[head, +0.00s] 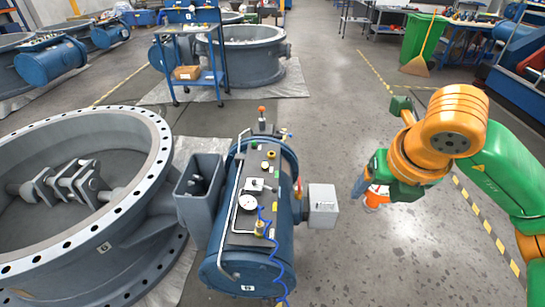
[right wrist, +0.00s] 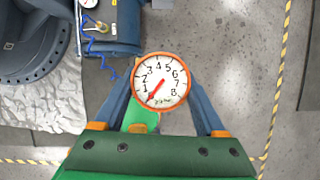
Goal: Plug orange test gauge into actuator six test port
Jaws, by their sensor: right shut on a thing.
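The orange test gauge (right wrist: 161,81) has a white numbered dial, a red needle and an orange rim. My right gripper (right wrist: 161,92) is shut on it, with one blue finger on each side. In the head view the gauge (head: 376,197) shows partly below my right gripper (head: 368,187), held over the floor. The blue actuator (head: 250,240) stands left of the gripper, clearly apart from it. Its dark top panel (head: 252,190) carries a white dial gauge, a brass fitting with a coiled blue hose, and small caps. I cannot tell which fitting is the test port. My left gripper is out of view.
A large grey valve ring (head: 150,190) joins the actuator on its left; its tag seems to read 6. A grey box (head: 323,206) juts from the actuator's right side. A blue cart (head: 200,75) stands behind. Floor between actuator and right arm is clear.

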